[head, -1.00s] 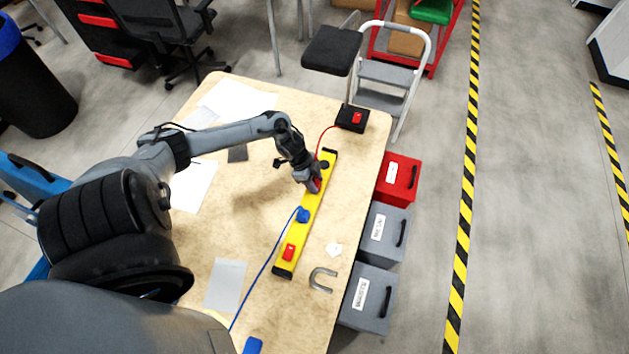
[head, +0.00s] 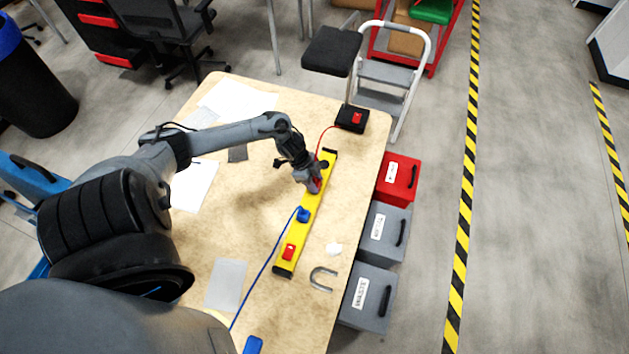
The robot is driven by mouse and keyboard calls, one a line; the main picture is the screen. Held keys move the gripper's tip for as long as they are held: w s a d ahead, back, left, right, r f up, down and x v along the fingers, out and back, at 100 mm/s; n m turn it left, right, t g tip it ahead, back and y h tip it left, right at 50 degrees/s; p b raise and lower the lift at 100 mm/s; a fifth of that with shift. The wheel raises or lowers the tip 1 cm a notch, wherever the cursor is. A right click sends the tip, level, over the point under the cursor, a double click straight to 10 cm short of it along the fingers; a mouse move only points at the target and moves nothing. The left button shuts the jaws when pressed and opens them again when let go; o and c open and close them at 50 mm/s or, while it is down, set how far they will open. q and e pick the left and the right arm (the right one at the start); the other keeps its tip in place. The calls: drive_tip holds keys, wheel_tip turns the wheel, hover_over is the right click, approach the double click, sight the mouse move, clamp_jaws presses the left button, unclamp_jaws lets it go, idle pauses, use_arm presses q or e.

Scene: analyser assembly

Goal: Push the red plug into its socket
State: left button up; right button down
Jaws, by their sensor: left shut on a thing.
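The yellow power strip (head: 295,240) lies lengthwise on the table. My left gripper (head: 315,186) is over its upper half, shut on the red plug (head: 318,184), which is mostly hidden by the fingers. The red cable (head: 319,143) runs from the plug up to a black box (head: 352,118) at the far end of the table. The socket under the plug is hidden, and I cannot tell how deep the plug sits. A blue plug (head: 303,214) sits on the strip just below the gripper. My right gripper is not in view.
A red switch (head: 290,252) is at the strip's near end. A blue cable (head: 262,270) crosses the table (head: 255,210). A grey horseshoe-shaped piece (head: 322,279) and a small white piece (head: 334,249) lie right of the strip. Red and grey bins (head: 398,180) stand beside the table.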

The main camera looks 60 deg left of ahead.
use_arm(q)
drive_tip(key=shift+f+b, duration=0.35)
drive_tip(key=shift+f, duration=0.2)
drive_tip(key=o, duration=1.1)
drive_tip(key=p+v, duration=0.1)
drive_tip(key=v, duration=0.9)
drive_tip(key=shift+r+p, duration=0.4)
